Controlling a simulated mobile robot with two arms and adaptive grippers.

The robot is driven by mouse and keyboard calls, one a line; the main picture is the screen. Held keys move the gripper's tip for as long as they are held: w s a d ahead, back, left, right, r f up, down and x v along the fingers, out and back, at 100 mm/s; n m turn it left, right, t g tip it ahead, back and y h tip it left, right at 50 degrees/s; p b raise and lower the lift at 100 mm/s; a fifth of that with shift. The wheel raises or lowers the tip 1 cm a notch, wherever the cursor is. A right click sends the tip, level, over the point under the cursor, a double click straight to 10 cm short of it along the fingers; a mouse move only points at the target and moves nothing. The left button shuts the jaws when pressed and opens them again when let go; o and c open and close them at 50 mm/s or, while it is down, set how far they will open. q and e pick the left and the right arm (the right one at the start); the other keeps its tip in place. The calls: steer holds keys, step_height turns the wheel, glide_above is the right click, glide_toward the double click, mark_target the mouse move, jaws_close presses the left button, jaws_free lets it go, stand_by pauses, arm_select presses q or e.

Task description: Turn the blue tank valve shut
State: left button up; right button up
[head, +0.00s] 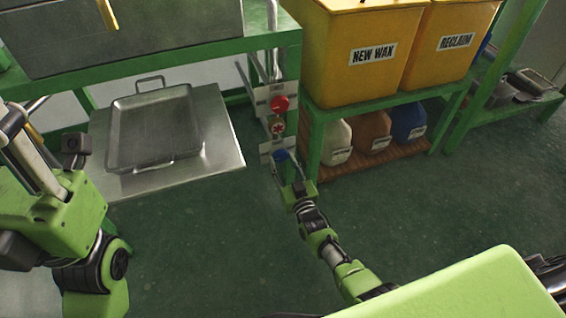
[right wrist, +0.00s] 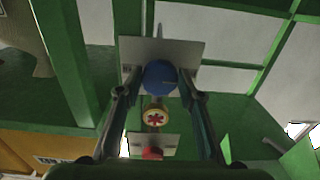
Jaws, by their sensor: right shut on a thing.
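The blue tank valve (head: 281,155) is a round blue knob at the bottom of a vertical pipe, in front of a light plate. My right gripper (head: 291,172) reaches it from the front right. In the right wrist view, the blue valve (right wrist: 160,77) sits between the two fingers of the gripper (right wrist: 161,82), which is shut on it. The palm side of the knob is partly hidden by the gripper in the head view. My left arm shows at the left of the head view, but I see no left fingers.
Above the blue valve are a red star-marked part (head: 277,128) and a red knob (head: 280,103). A metal tray (head: 153,160) lies on a steel shelf at left. Yellow NEW WAX (head: 345,85) and RECLAIM (head: 440,70) bins stand right, above several jugs. Floor in front is clear.

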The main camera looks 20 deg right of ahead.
steer(key=shift+f, duration=0.1)
steer(key=o, duration=1.1)
steer(key=s, duration=1.2)
steer(key=shift+d, duration=0.2)
steer(key=shift+s, duration=0.1)
